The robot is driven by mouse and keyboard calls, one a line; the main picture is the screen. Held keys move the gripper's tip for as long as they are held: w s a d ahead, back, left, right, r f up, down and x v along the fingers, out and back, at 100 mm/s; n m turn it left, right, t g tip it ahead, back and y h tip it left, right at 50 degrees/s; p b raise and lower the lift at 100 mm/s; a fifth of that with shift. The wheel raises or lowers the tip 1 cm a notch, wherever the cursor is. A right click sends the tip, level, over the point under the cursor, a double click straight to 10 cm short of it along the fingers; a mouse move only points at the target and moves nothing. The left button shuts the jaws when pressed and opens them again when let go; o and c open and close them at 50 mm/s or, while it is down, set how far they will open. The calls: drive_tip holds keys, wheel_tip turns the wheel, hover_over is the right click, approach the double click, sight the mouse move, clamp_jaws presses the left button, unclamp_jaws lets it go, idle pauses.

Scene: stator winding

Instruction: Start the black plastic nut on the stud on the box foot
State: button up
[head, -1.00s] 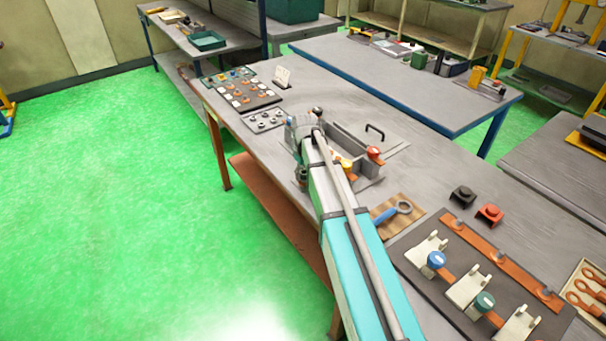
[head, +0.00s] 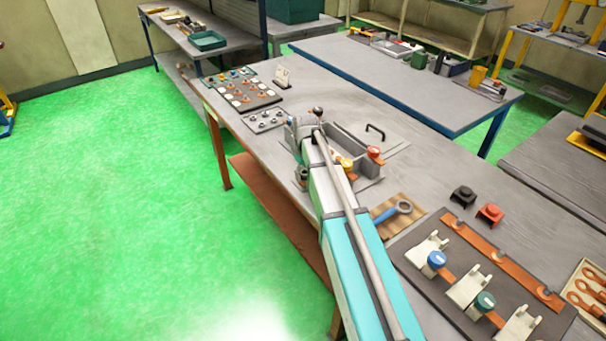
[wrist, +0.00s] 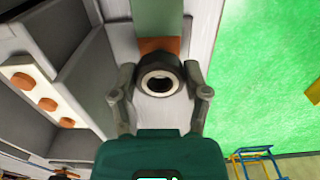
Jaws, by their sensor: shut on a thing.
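In the wrist view, the black plastic nut (wrist: 160,79) is a thick dark ring with a paler inner rim and a dark hole. My gripper (wrist: 161,92) is shut on it, with one finger on each side. The grey box (wrist: 88,82) stands just left of the nut, and its foot (wrist: 122,43) runs beside a copper-coloured piece behind the nut. The stud cannot be made out; the nut and fingers cover that spot. I cannot tell whether the nut touches or surrounds it. In the head view the arm hides the nut, and the box (head: 350,150) shows beyond the arm.
A red knob (head: 374,152) sits at the box's right end. A tray of small parts (head: 264,120) lies left of the box. A wooden board with a blue ring-ended tool (head: 398,209) lies right of the arm.

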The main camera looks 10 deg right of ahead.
drive_tip(key=shift+f+b, duration=0.6)
drive_tip(key=shift+f, duration=0.05)
idle(1.9)
drive_tip(key=shift+s+m, duration=0.1)
drive_tip(key=shift+m, duration=3.1)
drive_tip(key=o, duration=1.1)
